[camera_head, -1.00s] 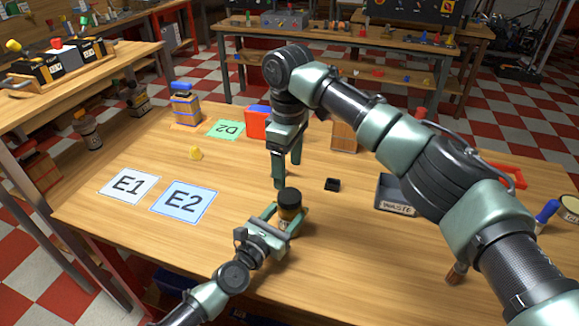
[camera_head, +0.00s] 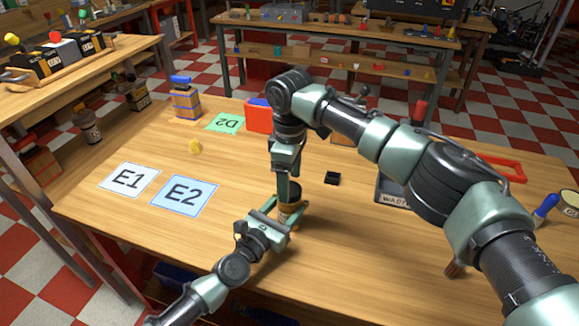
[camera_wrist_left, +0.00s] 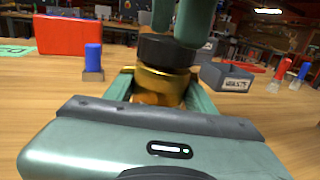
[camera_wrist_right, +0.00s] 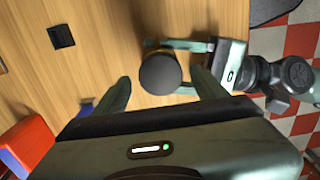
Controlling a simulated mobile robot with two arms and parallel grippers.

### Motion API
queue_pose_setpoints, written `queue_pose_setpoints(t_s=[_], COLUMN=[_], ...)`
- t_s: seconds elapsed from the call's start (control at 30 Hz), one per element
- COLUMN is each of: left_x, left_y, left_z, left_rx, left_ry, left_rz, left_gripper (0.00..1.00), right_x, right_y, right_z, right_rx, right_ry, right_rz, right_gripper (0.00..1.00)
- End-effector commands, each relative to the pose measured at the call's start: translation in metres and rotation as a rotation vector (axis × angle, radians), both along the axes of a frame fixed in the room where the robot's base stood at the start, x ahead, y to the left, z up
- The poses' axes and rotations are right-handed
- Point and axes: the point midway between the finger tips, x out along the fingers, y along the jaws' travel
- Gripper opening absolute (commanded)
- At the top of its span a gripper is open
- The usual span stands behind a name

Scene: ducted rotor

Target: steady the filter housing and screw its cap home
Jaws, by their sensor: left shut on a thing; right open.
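The filter housing is an amber and gold cylinder (camera_wrist_left: 158,86), upright on the table. Its black cap (camera_wrist_left: 166,51) sits on top; in the right wrist view the cap (camera_wrist_right: 160,74) appears as a dark disc. My left gripper (camera_head: 287,221) is shut on the housing from the near side. My right gripper (camera_head: 287,192) points down over the cap, open. In the right wrist view its fingers stand on either side of the cap, with gaps.
A small black box (camera_head: 332,178) lies right of the housing, near the grey waste bin (camera_head: 391,193). E1 (camera_head: 128,178) and E2 (camera_head: 184,195) cards lie left.

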Motion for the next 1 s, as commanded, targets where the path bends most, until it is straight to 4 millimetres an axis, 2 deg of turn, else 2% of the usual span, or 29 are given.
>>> queue_pose_setpoints(t_s=[0.1,0.2,0.5,0.53,0.7,0.77,0.97,1.0], left_x=[0.0,0.0,0.0,0.0,0.0,0.0,0.0,0.0], left_y=[0.0,0.0,0.0,0.0,0.0,0.0,0.0,0.0], left_z=[0.0,0.0,0.0,0.0,0.0,0.0,0.0,0.0], left_rx=[0.0,-0.001,-0.001,-0.001,0.0,0.0,0.0,0.0], left_ry=[0.0,0.001,0.001,0.001,0.0,0.0,0.0,0.0], left_rz=[0.0,0.0,0.0,0.0,0.0,0.0,0.0,0.0], left_gripper=[0.0,0.0,0.0,0.0,0.0,0.0,0.0,0.0], right_x=[0.0,0.0,0.0,0.0,0.0,0.0,0.0,0.0], right_y=[0.0,0.0,0.0,0.0,0.0,0.0,0.0,0.0], right_z=[-0.014,-0.019,-0.021,-0.021,-0.021,-0.021,-0.021,-0.021], right_rx=[0.0,0.001,0.001,0.001,0.001,0.001,0.001,0.001], right_ry=[0.002,0.001,0.0,0.0,0.0,0.0,-0.001,-0.001], right_rz=[-0.001,-0.001,-0.001,-0.001,0.0,-0.001,-0.005,-0.005], right_gripper=[0.72,0.72,0.72,0.69,0.22,0.06,0.06,0.65])
